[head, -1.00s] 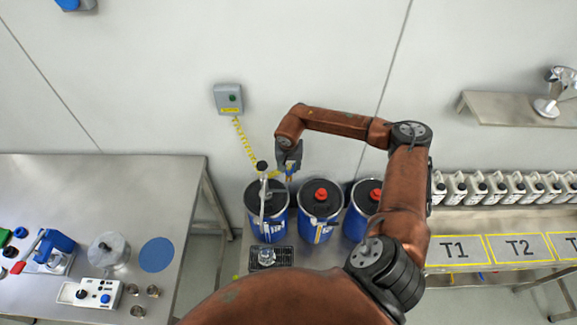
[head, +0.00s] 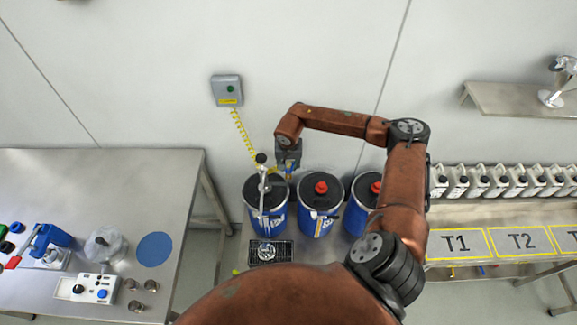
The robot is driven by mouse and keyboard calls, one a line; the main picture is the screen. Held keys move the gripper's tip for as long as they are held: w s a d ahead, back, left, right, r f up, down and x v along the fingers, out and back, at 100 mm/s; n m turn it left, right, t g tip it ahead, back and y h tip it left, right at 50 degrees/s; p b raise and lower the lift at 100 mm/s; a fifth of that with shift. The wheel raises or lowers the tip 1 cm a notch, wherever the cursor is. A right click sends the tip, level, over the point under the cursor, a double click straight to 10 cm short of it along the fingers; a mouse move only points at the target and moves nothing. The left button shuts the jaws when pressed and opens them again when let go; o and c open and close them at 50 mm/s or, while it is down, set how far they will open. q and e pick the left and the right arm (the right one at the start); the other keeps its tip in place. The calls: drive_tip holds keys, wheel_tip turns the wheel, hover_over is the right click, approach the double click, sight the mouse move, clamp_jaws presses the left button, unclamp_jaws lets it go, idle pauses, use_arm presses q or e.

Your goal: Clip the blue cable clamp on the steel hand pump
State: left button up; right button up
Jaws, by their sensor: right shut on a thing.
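The steel hand pump (head: 263,190) stands upright on the leftmost blue drum (head: 276,222), with a black knob at its top. My right gripper (head: 288,166) is just right of and behind the pump's upper part, shut on the blue cable clamp. The clamp is almost wholly hidden by the gripper, with only a small bluish bit showing under the fingers. A yellow coiled cable (head: 242,137) runs from a grey wall box (head: 227,90) down to the gripper. I cannot tell whether the clamp touches the pump. My left gripper is not in view.
Two more blue drums with red caps (head: 321,188) stand close on the right. A black grate (head: 270,252) lies in front of the pump. A steel table (head: 120,180) with small devices is at left; a bench with white canisters (head: 500,181) is at right.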

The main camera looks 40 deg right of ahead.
sight(289, 172)
drive_tip(key=shift+f, duration=0.2)
idle(0.4)
drive_tip(key=shift+f+b, duration=1.35)
drive_tip(key=shift+f, duration=0.1)
drive_tip(key=shift+b, duration=0.3)
idle(1.1)
drive_tip(key=shift+f+b, duration=0.45)
drive_tip(key=shift+f, duration=0.1)
idle(0.3)
drive_tip(key=o, duration=1)
drive_tip(key=shift+o, duration=0.2)
wheel_tip(289, 172, up, 12)
drive_tip(key=s+a, duration=0.1)
drive_tip(key=shift+s+a, duration=0.25)
drive_tip(key=shift+s, duration=0.15)
